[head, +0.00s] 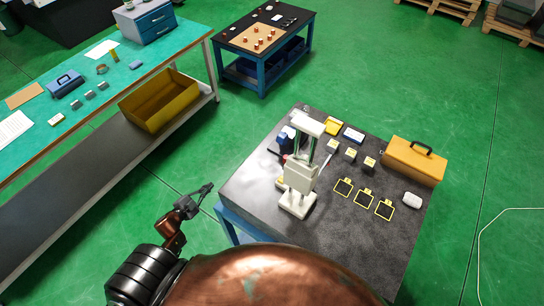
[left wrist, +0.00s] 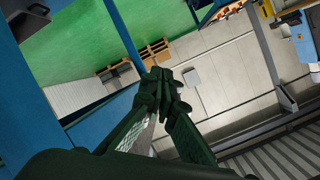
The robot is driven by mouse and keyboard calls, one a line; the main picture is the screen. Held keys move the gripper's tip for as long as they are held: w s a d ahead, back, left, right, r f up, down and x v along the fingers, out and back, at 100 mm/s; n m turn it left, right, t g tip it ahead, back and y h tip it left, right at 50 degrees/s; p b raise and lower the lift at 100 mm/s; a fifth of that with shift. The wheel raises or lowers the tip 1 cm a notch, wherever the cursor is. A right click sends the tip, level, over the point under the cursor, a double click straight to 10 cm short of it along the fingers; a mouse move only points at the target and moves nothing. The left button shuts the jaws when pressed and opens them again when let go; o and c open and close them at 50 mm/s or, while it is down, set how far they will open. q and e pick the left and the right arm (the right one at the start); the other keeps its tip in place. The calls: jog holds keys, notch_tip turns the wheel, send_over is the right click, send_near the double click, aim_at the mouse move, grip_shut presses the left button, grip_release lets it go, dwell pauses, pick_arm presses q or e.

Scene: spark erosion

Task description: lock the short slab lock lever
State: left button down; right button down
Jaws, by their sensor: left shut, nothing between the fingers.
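A cream-white upright machine (head: 300,178) stands on the dark-topped table near its left front. A small red part (head: 284,158) shows at its left side. I cannot make out which part is the short slab lock lever; it is too small or hidden. My left gripper (head: 206,189) is off the table's left edge, apart from the machine and touching nothing. In the left wrist view its fingers (left wrist: 165,93) are together and empty, with a distant floor and wall behind them. My right gripper is not in view.
The dark table (head: 252,178) also holds small blocks (head: 350,153), yellow-framed black squares (head: 363,196), a yellow toolbox (head: 413,160) and a white rounded item (head: 412,200). A green-topped bench (head: 120,75) stands left, with clear green floor between.

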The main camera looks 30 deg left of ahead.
pick_arm(q)
jog(key=w+d+r+m+t+h, duration=0.1)
jog(key=d+r+m+h, duration=0.15)
jog(key=r, duration=0.65)
jog(key=w+d+r+m+h+p, duration=0.1)
jog(key=d+r+m+h, duration=0.2)
jog(key=r, duration=0.6)
jog(key=w+d+r+m+t+h, duration=0.1)
jog(key=w+d+r+m+h, duration=0.2)
jog(key=r, duration=0.6)
jog(key=s+d+r+m+g+h, duration=0.3)
jog(key=s+d+r+m+g, duration=0.1)
jog(key=s+d+r+m, duration=0.1)
jog(key=s+d+r+m+g+h+p, duration=0.1)
jog(key=s+d+r+m+g+h, duration=0.2)
jog(key=d+r+m, duration=0.3)
notch_tip(320, 180, up, 4)
jog(key=shift+s+r+m+g+h, duration=0.1)
jog(key=shift+s+m+g+h, duration=0.25)
jog(key=shift+s+m+g, duration=0.6)
jog(key=shift+w, duration=0.15)
jog(key=p+x, duration=0.4)
jog(key=x, duration=1)
jog(key=shift+p, duration=0.4)
